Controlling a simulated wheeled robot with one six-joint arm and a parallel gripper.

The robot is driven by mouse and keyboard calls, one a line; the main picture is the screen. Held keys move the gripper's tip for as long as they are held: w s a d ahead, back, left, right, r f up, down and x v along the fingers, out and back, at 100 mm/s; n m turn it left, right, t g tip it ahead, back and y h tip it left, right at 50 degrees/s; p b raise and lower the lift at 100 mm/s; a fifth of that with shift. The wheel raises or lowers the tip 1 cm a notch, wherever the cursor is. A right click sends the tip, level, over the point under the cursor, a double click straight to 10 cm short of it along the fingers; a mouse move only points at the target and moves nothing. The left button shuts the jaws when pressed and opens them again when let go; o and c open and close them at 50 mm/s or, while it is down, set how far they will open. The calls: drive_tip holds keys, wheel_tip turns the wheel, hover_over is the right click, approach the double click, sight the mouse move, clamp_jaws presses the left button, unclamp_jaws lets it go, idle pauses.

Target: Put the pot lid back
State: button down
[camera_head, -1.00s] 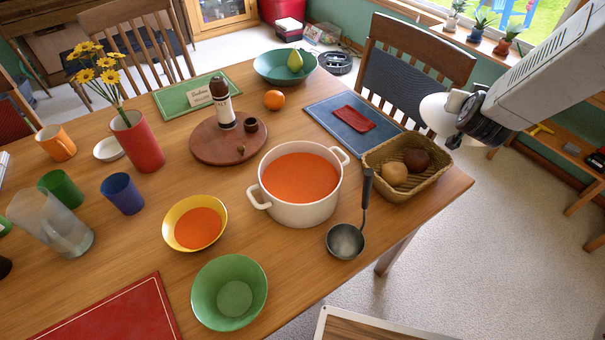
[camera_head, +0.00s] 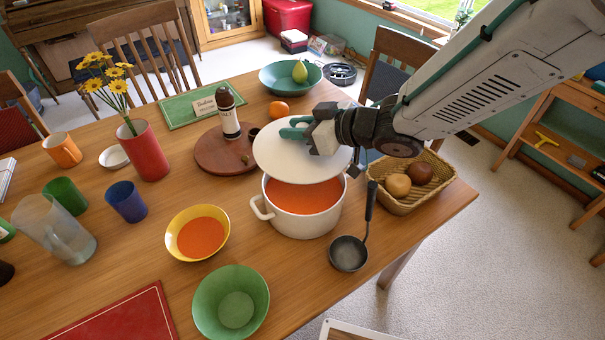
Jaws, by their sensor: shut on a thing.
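The white pot (camera_head: 297,226) of orange soup stands on the wooden table, and its front half is uncovered. My gripper (camera_head: 306,133) is shut on the white lid (camera_head: 283,165) by its knob, which is mostly hidden by the fingers. The lid is above the back part of the pot, set toward the far side, and looks slightly tilted. A strip of soup shows between the lid's near edge and the pot's front rim. I cannot tell whether the lid touches the far rim.
A ladle (camera_head: 350,250) lies right of the pot, its handle upward near the rim. A bread basket (camera_head: 412,195) is farther right. A round board (camera_head: 211,158) with a bottle (camera_head: 229,115) stands behind left. Yellow (camera_head: 178,246) and green (camera_head: 215,315) bowls are left.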

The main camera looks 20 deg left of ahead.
wheel_tip(320, 180, down, 9)
idle(0.4)
drive_tip(key=shift+f, duration=0.4)
drive_tip(key=shift+f, duration=0.15)
drive_tip(key=c, duration=1.1)
unclamp_jaws()
drive_tip(key=shift+c, duration=0.2)
